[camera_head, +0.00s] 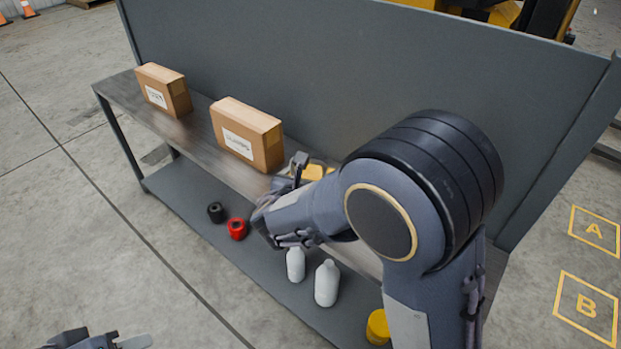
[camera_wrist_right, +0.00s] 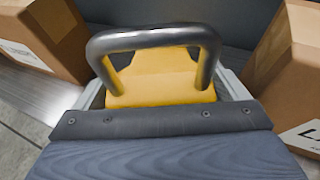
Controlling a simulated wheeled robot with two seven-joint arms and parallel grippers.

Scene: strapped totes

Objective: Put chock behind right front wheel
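The yellow chock (camera_head: 314,172) sits on the table top at the right of the cardboard boxes, mostly hidden behind my right arm. In the right wrist view its yellow body (camera_wrist_right: 160,80) and bent grey metal handle (camera_wrist_right: 150,38) stand straight ahead, close to the gripper. My right gripper (camera_head: 266,218) is over the table; its light grey fingers show wide apart at both sides of the chock, and their tips are hidden. I cannot tell whether they touch it. My left gripper (camera_head: 105,342) shows only partly at the bottom left edge, away from the table. No wheel is identifiable.
Two cardboard boxes (camera_head: 163,90) (camera_head: 250,134) stand on the table before a tall grey back panel (camera_head: 300,60). The lower shelf holds black and red rolls (camera_head: 237,229), white bottles (camera_head: 327,283) and a yellow container (camera_head: 377,327). Floor squares A and B lie right.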

